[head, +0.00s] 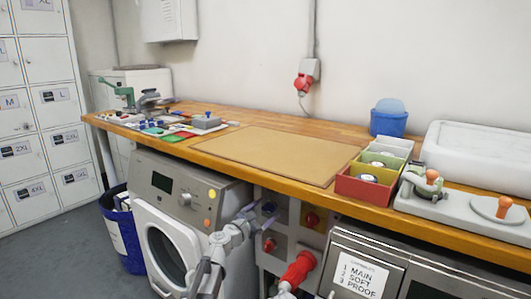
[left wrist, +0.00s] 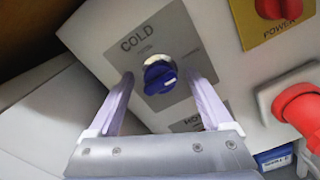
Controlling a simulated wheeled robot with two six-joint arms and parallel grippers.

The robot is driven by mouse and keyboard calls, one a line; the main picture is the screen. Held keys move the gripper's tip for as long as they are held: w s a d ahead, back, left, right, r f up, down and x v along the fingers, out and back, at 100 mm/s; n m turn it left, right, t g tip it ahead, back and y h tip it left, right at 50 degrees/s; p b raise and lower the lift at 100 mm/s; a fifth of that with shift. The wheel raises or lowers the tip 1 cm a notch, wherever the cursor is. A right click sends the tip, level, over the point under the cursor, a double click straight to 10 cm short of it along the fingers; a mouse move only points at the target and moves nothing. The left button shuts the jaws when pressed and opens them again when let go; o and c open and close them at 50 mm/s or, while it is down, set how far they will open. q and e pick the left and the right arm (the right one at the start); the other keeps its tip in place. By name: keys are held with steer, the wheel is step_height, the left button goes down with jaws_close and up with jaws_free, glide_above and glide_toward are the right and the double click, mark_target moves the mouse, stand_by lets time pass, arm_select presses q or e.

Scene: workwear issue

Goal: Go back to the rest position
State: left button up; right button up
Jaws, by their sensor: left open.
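My left gripper (head: 254,211) is in front of the panel under the worktop, close to the blue COLD knob (head: 269,208). In the left wrist view my left gripper (left wrist: 160,76) is open, with its two pale fingers apart. The blue knob (left wrist: 160,77) shows between the fingertips, and nothing is held. I cannot tell whether a finger touches the panel. My right gripper is not in view.
A red POWER knob (left wrist: 282,6) and a large red plug (head: 298,270) stick out of the panel near my left gripper. The washing machine (head: 175,205) stands to the left. The worktop edge (head: 300,190) overhangs the panel. Floor (head: 60,232) is clear at far left.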

arm_select(q)
steer(key=n, duration=0.5)
steer(key=shift+a, duration=0.1)
steer(key=shift+s+a+n, duration=0.15)
steer(key=shift+n, duration=0.15)
steer(key=shift+s, duration=0.1)
